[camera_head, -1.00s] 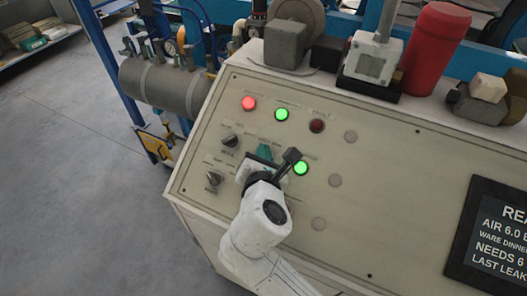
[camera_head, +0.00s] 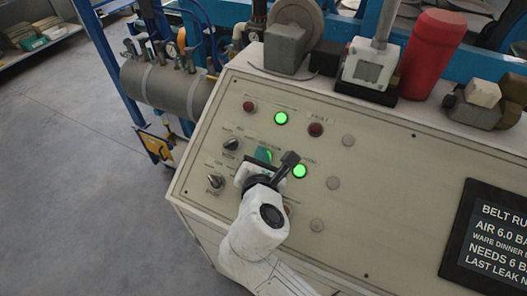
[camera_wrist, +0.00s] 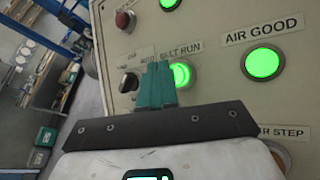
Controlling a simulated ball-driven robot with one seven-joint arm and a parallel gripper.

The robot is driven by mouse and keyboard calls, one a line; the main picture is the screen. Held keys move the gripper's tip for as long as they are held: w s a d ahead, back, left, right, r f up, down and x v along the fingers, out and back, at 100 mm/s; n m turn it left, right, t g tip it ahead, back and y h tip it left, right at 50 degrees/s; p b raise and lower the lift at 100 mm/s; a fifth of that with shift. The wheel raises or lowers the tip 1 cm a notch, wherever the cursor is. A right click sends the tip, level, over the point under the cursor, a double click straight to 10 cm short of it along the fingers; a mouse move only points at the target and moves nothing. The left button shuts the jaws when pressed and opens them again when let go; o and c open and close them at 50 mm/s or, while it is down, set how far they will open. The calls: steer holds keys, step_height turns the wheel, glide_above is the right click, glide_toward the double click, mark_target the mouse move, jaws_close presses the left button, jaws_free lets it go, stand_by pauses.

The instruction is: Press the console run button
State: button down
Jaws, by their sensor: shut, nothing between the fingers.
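The console run button (camera_wrist: 183,73), labelled BELT RUN, glows green in the wrist view. My gripper (camera_wrist: 156,70) is shut and empty, and its teal fingers cover the button's left part. I cannot tell whether the fingertips touch it. In the head view my gripper (camera_head: 262,156) is at the console panel (camera_head: 375,205), with a green glow at the fingers; the button is mostly hidden there. The black screen (camera_head: 495,240) at the right starts with "BELT RU", cut off by the picture edge.
A lit green AIR GOOD lamp (camera_wrist: 263,63) is right of the button. Black knobs (camera_head: 231,144) sit to the left. Above are a green lamp (camera_head: 281,118) and dark red lamps (camera_head: 249,107). A red cylinder (camera_head: 433,52) and a grey device stand on the console top.

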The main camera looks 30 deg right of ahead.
stand_by(0.3)
steer(key=r+p, duration=0.1)
steer(key=s+a+r+p, duration=0.1)
steer(key=r+p, duration=0.1)
steer(key=a+r+p, duration=0.1)
steer(key=p, duration=0.1)
steer(key=shift+s+r, duration=0.2)
steer(key=shift+s, duration=0.05)
stand_by(0.9)
